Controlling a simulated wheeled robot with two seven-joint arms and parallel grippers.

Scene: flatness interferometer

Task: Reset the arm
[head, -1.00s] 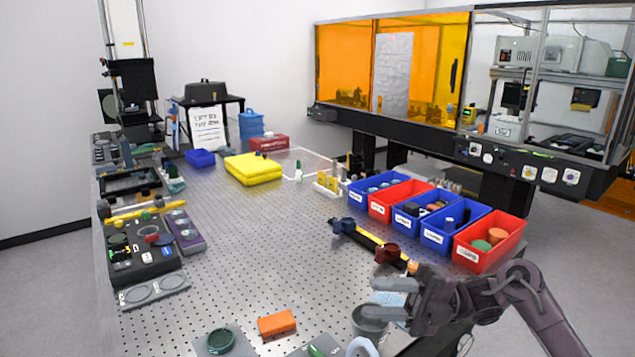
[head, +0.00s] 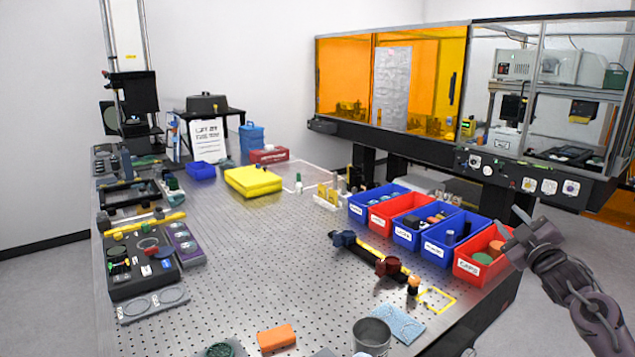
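My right gripper (head: 515,242) is at the right side of the head view, raised in front of the front red bin (head: 463,268) and beside its right end. My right arm comes in from the lower right corner. The gripper is seen at an angle, and its fingers are too foreshortened to tell whether they are open or shut. No object is visible in it. My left arm and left gripper are not in view.
A perforated metal table (head: 270,270) holds several blue and red bins along its right edge. A grey cup (head: 371,335), a blue patterned sheet (head: 398,323) and an orange block (head: 276,338) lie near the front. The table's middle is clear.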

